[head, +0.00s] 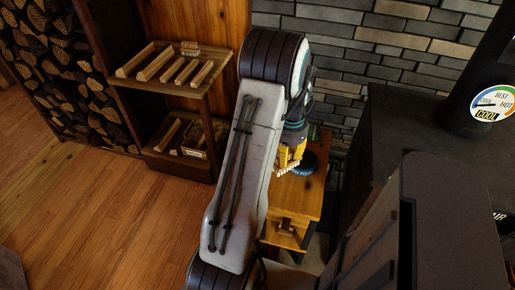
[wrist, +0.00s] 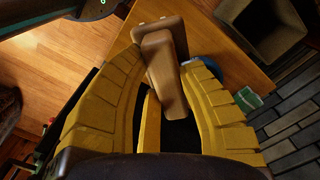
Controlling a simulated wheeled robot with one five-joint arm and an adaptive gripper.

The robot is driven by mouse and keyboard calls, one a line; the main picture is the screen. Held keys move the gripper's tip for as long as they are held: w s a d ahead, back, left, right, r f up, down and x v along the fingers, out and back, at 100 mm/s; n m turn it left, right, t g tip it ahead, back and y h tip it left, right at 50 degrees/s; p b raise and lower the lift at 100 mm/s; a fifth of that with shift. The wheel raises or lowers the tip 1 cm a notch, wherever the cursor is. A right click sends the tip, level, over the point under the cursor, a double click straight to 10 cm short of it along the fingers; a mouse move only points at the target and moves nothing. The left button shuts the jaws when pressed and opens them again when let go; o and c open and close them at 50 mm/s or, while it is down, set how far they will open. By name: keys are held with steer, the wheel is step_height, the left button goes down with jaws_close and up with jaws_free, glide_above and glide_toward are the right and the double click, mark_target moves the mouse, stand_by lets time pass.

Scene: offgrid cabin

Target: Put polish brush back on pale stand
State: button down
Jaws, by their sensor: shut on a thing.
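My gripper (wrist: 166,68) has yellow ribbed fingers. They are shut on a tan, tapered wooden piece (wrist: 163,66), seemingly the polish brush. In the head view my gripper (head: 289,164) hangs over the small wooden table, with pale bristle-like tips below its fingers; the rest of the brush is hidden. A small brown wooden rest (head: 286,227), possibly the stand, sits near the table's front. In the wrist view a brown block (wrist: 160,28) shows just beyond the held piece, overlapped by it. I cannot tell whether they touch.
The wooden table (head: 300,205) also bears a round dark-blue tin (head: 306,166), close to my fingers. A green-and-white item (wrist: 248,98) lies behind it. A dark stove (head: 425,125) stands right, and a wooden shelf (head: 175,100) with wood pieces left. The floor at left is clear.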

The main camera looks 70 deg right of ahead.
steer(key=shift+s+a+f+m, duration=0.15)
steer(key=shift+s+f+m, duration=0.1)
steer(key=shift+s+m, duration=0.65)
steer(key=m, duration=0.5)
steer(key=s+a+m, duration=0.1)
steer(key=m, duration=0.1)
steer(key=shift+f+m, duration=0.15)
steer(key=shift+m, duration=0.25)
steer(key=shift+b, duration=0.4)
steer(key=shift+f+b, duration=5.65)
steer(key=shift+f, duration=1.1)
steer(key=shift+f, duration=0.2)
steer(key=c, duration=0.8)
jaws_free()
